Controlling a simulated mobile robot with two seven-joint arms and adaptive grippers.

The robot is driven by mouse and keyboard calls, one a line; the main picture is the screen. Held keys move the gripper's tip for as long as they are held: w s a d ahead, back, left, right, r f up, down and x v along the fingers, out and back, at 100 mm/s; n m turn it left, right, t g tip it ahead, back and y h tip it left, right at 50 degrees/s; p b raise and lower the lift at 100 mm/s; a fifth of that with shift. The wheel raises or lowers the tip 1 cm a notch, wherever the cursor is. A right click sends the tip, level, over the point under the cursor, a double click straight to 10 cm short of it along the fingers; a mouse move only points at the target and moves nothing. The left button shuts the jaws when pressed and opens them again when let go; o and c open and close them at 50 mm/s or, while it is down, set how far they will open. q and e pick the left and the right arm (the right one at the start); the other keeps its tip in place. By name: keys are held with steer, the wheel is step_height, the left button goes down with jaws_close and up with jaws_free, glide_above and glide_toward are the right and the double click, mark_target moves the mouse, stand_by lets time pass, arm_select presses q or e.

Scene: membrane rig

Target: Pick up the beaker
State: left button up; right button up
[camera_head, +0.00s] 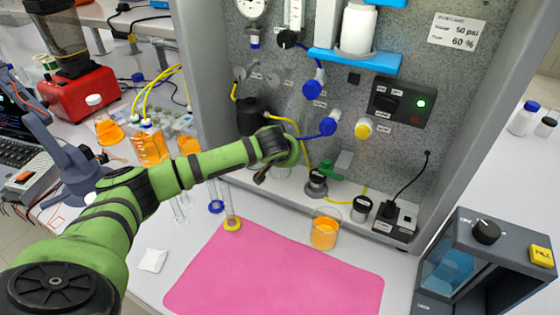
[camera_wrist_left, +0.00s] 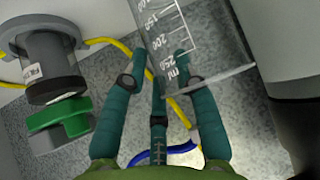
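Contact cannot be told. Another beaker (camera_head: 324,230) with orange liquid stands by the pink mat. My right gripper is not in view.
The rig's panel (camera_head: 300,88) stands close behind my left gripper, with yellow and blue tubing. A green-handled valve (camera_wrist_left: 60,122) is beside the fingers. The pink mat (camera_head: 270,275) is bare. A grey device (camera_head: 485,265) stands at right; orange-filled bottles (camera_head: 150,148) stand at left.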

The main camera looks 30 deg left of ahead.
arm_select(q)
jaws_close()
steer(key=shift+r+b, duration=0.15)
steer(key=shift+b, duration=0.35)
steer(key=shift+s+r, duration=0.1)
steer(key=shift+s, duration=0.15)
steer(key=s+d+b, duration=0.3)
steer(key=s+b, duration=0.1)
steer(key=s, duration=1.3)
steer(key=shift+d+b, duration=0.15)
steer(key=shift+b, duration=0.2)
steer(key=shift+r, duration=0.1)
